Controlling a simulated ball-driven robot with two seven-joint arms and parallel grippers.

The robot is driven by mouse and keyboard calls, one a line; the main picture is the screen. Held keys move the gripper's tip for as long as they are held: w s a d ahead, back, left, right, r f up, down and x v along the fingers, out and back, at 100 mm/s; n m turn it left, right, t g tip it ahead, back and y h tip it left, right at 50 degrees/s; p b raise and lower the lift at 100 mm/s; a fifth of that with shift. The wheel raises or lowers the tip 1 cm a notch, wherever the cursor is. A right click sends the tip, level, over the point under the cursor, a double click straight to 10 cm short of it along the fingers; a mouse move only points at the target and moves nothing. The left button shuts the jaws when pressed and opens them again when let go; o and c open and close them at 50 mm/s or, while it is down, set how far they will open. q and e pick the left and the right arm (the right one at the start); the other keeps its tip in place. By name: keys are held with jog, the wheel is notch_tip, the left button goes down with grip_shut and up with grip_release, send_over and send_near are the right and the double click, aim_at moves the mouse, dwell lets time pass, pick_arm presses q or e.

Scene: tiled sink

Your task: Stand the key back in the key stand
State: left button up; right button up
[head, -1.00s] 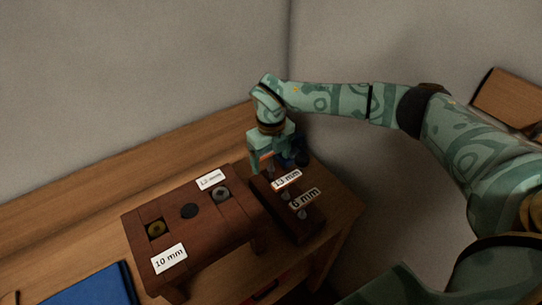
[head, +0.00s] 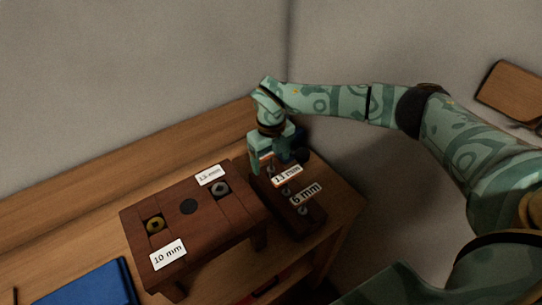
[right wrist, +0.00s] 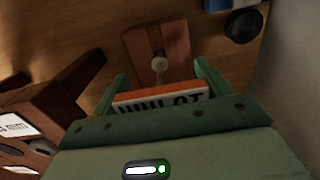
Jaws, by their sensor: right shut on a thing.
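The key stand (head: 291,222) is a long dark-wood block at the table's right end, with 13 mm and 6 mm labels over metal parts along its top. My right gripper (head: 270,161) is over the stand's far end, pointing down. In the right wrist view it is shut on the key (right wrist: 160,97), whose orange handle bears a white, partly readable label. A metal rod with a round end shows beyond the handle, over the wooden block (right wrist: 178,42). I cannot tell whether the key's lower end is in a hole. My left gripper is not in view.
A blue flat thing (head: 90,285) lies at lower left. Walls rise behind.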

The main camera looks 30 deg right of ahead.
jog(key=shift+f+b, duration=0.6)
jog(key=shift+f, duration=0.7)
jog(key=o, duration=1)
jog(key=shift+o, duration=0.2)
notch_tip(320, 180, up, 16)
jog(key=p, duration=0.2)
jog(key=shift+r, duration=0.2)
